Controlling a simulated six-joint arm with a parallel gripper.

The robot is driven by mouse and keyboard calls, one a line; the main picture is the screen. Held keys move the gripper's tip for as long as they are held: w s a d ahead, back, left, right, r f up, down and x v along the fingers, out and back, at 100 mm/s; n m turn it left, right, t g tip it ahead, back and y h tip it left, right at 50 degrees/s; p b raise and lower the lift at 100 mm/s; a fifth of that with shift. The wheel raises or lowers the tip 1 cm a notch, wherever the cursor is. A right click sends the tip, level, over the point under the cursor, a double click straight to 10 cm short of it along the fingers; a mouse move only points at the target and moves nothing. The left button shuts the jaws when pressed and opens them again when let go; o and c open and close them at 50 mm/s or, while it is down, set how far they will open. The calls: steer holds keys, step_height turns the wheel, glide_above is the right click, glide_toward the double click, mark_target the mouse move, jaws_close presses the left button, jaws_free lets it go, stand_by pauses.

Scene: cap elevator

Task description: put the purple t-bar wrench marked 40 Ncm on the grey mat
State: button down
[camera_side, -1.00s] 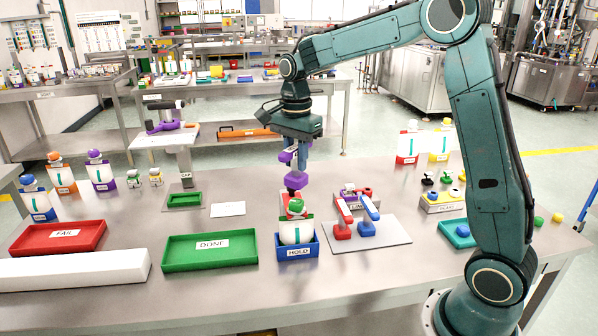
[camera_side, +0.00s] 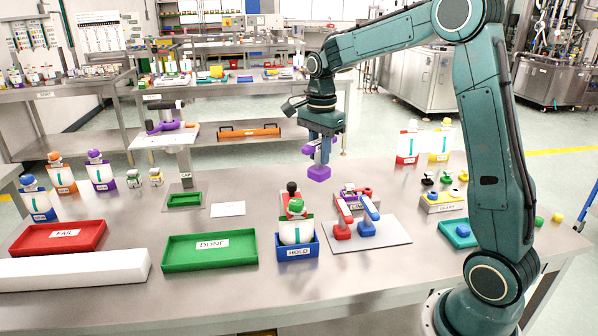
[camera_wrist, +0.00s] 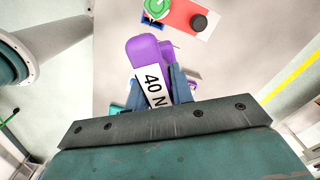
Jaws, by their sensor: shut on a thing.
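My gripper (camera_side: 321,143) is shut on the purple t-bar wrench (camera_side: 319,173) and holds it in the air above the table, behind the grey mat. In the wrist view the purple wrench (camera_wrist: 143,52) sticks out from between the fingers (camera_wrist: 161,85), with a white label reading "40 N", the rest cut off. The grey mat (camera_side: 392,236) lies at the middle right of the table.
A blue HOLD box (camera_side: 298,252) with a green-capped pouch stands left of the mat. A red stand (camera_side: 287,203) with a black knob is behind it. The green DONE tray (camera_side: 210,262) is farther left. The mat's right part is bare.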

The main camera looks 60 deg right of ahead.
steer(key=s+d+m, duration=0.4)
steer(key=s+d, duration=0.3)
steer(key=d, duration=0.4)
steer(key=m, duration=0.3)
glide_above(393, 228)
step_height(393, 228, down, 17)
steer(key=shift+r, duration=0.2)
steer(key=shift+f, duration=2.1)
steer(key=c, duration=1.2)
jaws_free()
steer(key=shift+f, duration=0.15)
